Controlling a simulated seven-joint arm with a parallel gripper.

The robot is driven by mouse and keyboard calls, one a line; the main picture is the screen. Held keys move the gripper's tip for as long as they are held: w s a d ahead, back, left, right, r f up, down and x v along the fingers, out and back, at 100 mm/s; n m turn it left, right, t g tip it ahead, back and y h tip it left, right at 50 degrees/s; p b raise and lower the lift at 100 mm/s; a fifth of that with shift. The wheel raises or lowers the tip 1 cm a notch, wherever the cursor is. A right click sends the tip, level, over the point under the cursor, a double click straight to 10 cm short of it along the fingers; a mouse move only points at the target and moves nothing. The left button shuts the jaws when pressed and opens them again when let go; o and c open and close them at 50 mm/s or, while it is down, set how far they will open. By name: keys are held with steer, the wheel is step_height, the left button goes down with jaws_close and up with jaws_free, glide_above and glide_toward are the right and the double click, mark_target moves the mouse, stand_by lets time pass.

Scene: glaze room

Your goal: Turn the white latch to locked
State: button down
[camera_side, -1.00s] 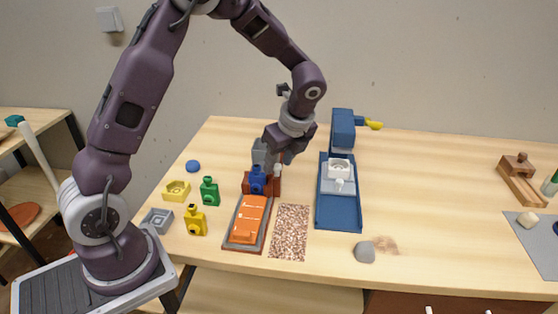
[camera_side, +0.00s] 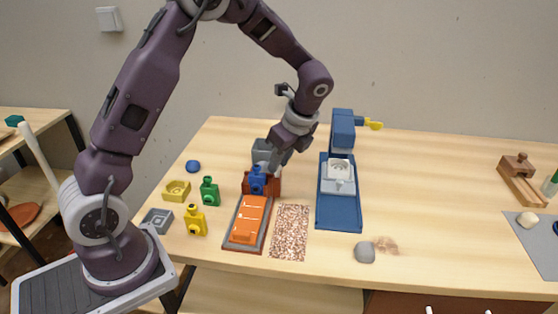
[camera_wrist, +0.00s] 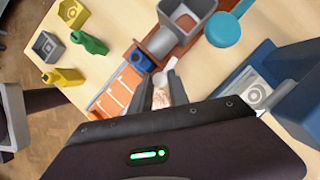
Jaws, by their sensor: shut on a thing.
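My gripper (camera_side: 270,165) reaches down behind the blue block (camera_side: 256,180) on the red-brown base (camera_side: 276,186). In the wrist view its two grey fingers (camera_wrist: 168,82) are close together, shut on the white latch (camera_wrist: 172,63). Only a small bit of the latch shows at the fingertips; the fingers hide the rest. The latch is beside the grey square cup (camera_wrist: 186,18) and the blue block (camera_wrist: 142,62). Its exact angle, and any lock mark, cannot be made out.
An orange ribbed block (camera_side: 249,220) lies in front, with a speckled mat (camera_side: 290,232) to its right. A blue stand (camera_side: 338,208) with a white fitting rises further right. Green (camera_side: 209,191) and yellow (camera_side: 195,220) pieces stand left.

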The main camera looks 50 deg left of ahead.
steer(key=n, duration=0.1)
steer(key=n+g, duration=0.1)
steer(key=n, duration=0.1)
steer(key=n+h, duration=0.1)
steer(key=shift+w+n+g, duration=0.25)
steer(key=shift+n+g, duration=0.05)
steer(key=n+g, duration=0.1)
steer(key=n, duration=0.2)
steer(key=shift+a+n+h, duration=0.1)
steer(key=shift+n+h, duration=0.3)
steer(key=n, duration=0.2)
steer(key=n+h, duration=0.1)
steer(key=n, duration=0.1)
steer(key=shift+w+a+g+h, duration=0.15)
steer(key=shift+g+h, duration=0.15)
steer(key=shift+g, duration=0.1)
steer(key=shift+a+n+h, duration=0.1)
steer(key=shift+n+h, duration=0.5)
steer(key=shift+n, duration=1.1)
steer(key=c, duration=1.3)
jaws_free()
steer(key=shift+o, duration=0.2)
